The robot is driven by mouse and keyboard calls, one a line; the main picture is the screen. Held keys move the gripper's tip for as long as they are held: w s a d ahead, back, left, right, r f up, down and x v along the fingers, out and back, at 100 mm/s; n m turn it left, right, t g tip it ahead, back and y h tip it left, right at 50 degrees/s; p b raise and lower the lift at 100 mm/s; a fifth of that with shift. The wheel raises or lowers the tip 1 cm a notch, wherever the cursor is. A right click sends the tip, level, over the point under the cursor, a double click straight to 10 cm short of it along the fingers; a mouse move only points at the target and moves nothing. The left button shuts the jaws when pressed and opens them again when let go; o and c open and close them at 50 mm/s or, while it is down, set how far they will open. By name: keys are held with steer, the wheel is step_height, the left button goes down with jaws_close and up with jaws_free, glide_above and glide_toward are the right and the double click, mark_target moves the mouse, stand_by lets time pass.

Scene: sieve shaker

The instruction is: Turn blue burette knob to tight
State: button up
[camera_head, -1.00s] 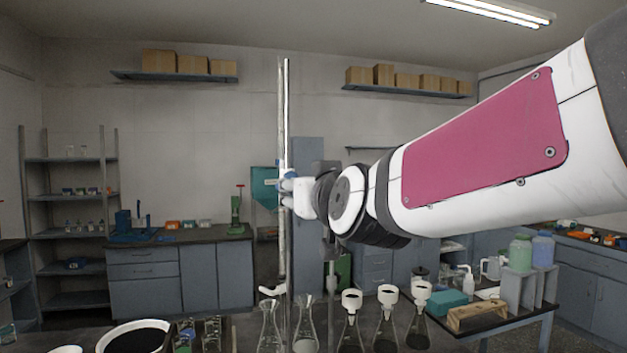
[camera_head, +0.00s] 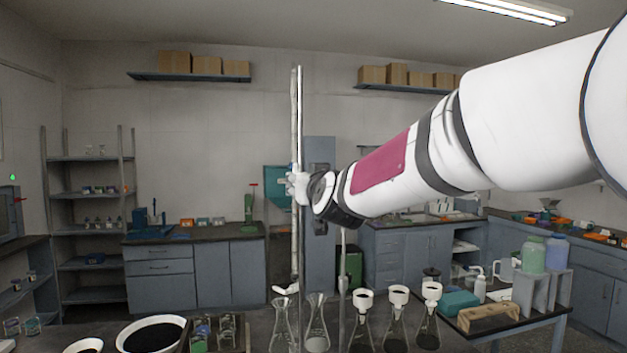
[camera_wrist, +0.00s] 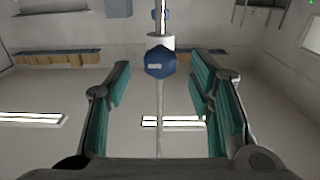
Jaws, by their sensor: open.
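The blue burette knob (camera_wrist: 160,62) shows in the wrist view at the upper middle, on a white fitting with a thin tube running down the picture from it. My gripper (camera_wrist: 157,78) is open, with a teal-padded finger to the left and right of the knob's line. The knob lies between the fingers toward their tips, with clear gaps on both sides. I see no contact. In the head view, the upright burette and stand (camera_head: 297,110) rise in the middle, with a white clamp (camera_head: 299,185) on them. My wrist hides much of the gripper there.
Several flasks stand along the front bench, including a clear flask (camera_head: 317,330) below the clamp. A black-filled white bowl (camera_head: 150,335) is at front left. A teal box (camera_head: 460,303) and a wooden rack (camera_head: 490,318) lie at right.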

steer(key=shift+x, duration=1.1)
steer(key=shift+c, duration=0.6)
steer(key=c, duration=1)
steer(key=shift+c, duration=0.2)
steer(key=shift+m, duration=0.3)
steer(key=m+b, duration=0.3)
steer(key=m, duration=0.2)
steer(key=m+b, duration=0.3)
steer(key=m, duration=0.3)
steer(key=m+b, duration=0.3)
steer(key=m, duration=0.3)
steer(key=shift+d+f, duration=0.15)
steer(key=shift+d, duration=0.1)
steer(key=shift+m, duration=0.3)
